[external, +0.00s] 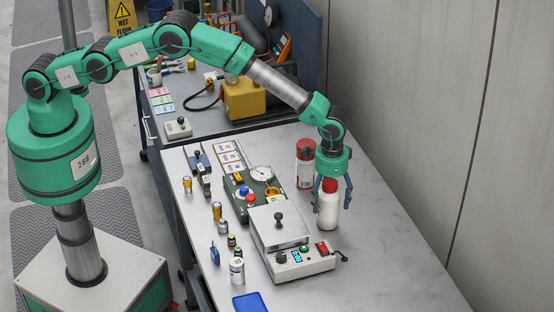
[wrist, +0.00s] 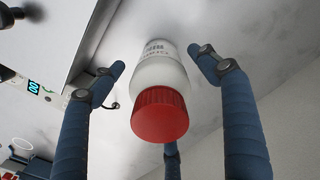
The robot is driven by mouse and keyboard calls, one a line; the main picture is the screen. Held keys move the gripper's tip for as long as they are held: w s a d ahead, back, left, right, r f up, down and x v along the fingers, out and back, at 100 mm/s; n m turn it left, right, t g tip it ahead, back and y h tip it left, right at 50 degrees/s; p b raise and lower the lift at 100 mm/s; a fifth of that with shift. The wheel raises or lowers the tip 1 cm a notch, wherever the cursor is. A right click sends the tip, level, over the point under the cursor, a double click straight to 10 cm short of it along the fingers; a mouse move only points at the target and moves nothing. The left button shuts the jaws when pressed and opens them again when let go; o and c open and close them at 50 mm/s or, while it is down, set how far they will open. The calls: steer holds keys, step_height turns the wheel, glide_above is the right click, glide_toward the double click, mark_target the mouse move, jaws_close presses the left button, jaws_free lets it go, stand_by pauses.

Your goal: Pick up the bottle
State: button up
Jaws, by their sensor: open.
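A white bottle (external: 328,208) with a red cap stands upright on the grey bench at the right of the external view. It also shows in the wrist view, with its red cap (wrist: 160,115) nearest the camera and its printed white body (wrist: 158,68) beyond. My gripper (external: 332,195) is over the bottle, with its blue fingers around the upper part. In the wrist view the fingers (wrist: 163,82) are spread on both sides with gaps to the bottle, and a third finger shows below the cap.
A red and white canister (external: 305,163) stands just behind the bottle. A grey metal device with a control panel (external: 298,262) sits close at the left. Small batteries and bottles line the left side. The bench's right side (external: 390,250) is clear, and a wall stands beyond it.

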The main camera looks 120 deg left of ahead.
mark_target(330, 182)
stand_by(0.4)
steer(key=c, duration=1.3)
steer(key=shift+r, duration=0.1)
steer(key=shift+r, duration=4.95)
